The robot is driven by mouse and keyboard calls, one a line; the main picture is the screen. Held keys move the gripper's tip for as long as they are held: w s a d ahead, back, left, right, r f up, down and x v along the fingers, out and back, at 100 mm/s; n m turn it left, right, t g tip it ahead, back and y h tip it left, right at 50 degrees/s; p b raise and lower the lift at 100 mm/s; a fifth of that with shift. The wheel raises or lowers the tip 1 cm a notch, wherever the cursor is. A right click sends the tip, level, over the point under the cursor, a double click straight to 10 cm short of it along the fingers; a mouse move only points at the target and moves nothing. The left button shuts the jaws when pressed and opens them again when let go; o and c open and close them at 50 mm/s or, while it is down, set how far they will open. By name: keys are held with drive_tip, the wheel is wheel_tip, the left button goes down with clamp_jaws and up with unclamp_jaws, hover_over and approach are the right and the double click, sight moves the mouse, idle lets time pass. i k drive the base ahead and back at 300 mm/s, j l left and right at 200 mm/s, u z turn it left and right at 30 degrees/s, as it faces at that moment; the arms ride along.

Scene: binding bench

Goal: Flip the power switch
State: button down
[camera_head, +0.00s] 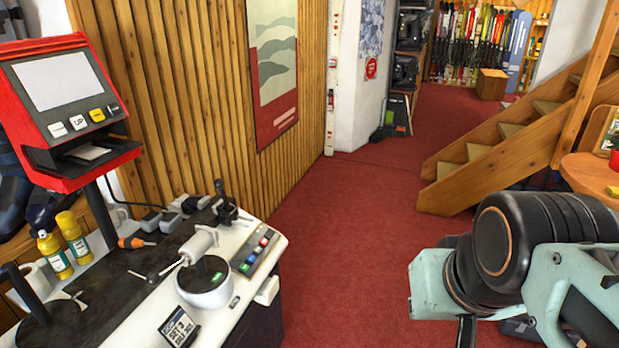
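A white and dark binding bench (140,290) stands at the left. A small panel (255,249) with several coloured buttons or switches, red and green among them, sits near its right end. I cannot tell which of these is the power switch, or its position. A red machine with a screen (62,82) stands on a post at the back left of the bench. My arm shows at the lower right, well apart from the bench. My gripper is not clearly in view.
A white round device with a handle (204,283), a small display (180,327) and yellow bottles (72,235) crowd the bench. Red carpet (345,255) lies free between bench and arm. A wooden staircase (500,150) and a round table (590,174) stand right.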

sight(270, 233)
drive_tip(key=i+l, duration=0.1)
drive_tip(key=i, duration=0.9)
drive_tip(key=i+j, duration=0.4)
drive_tip(key=i+j+u, duration=0.05)
